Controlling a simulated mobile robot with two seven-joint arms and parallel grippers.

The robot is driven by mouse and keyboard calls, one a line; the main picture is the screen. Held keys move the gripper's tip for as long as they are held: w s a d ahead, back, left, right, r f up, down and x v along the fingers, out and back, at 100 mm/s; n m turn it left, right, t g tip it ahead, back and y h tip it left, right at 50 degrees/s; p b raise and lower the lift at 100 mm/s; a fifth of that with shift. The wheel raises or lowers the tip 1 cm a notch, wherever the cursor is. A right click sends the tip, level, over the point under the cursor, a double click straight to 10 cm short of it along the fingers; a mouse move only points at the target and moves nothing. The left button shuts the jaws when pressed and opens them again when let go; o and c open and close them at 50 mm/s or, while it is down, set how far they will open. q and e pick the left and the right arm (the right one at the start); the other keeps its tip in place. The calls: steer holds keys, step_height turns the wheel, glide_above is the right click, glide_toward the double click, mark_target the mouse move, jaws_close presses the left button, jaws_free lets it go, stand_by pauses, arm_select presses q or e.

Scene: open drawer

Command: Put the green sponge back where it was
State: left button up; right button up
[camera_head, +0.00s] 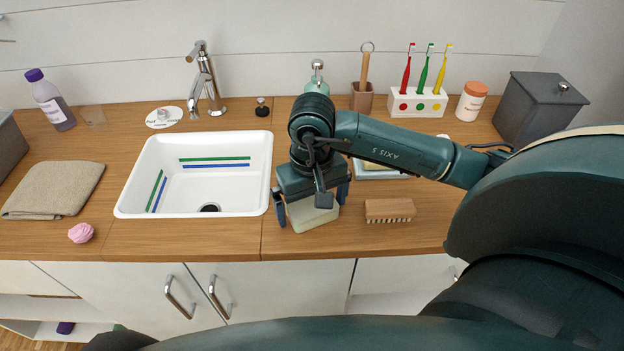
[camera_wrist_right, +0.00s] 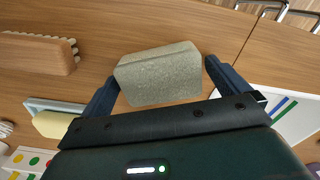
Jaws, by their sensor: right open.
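The green sponge, a pale grey-green block (camera_head: 313,216), lies on the wooden counter just right of the sink, partly hidden under my right gripper (camera_head: 312,207). In the right wrist view the sponge (camera_wrist_right: 160,76) sits between the two fingertips. My right gripper is open, with one finger on each side of the sponge and a visible gap at least on the right side. My left gripper is not in view. A small light tray (camera_head: 385,174) with a yellowish sponge (camera_wrist_right: 55,124) on it is behind my right arm.
The white sink (camera_head: 127,205) with green and blue stripes is left of my gripper. A wooden brush (camera_head: 390,209) lies to the right. A soap dispenser (camera_head: 317,79), a toothbrush holder (camera_head: 417,104) and a grey box (camera_head: 538,108) stand at the back. A folded towel (camera_head: 53,190) lies at the left.

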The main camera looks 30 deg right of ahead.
mark_target(312, 204)
step_height(312, 204, up, 12)
stand_by(0.3)
stand_by(0.5)
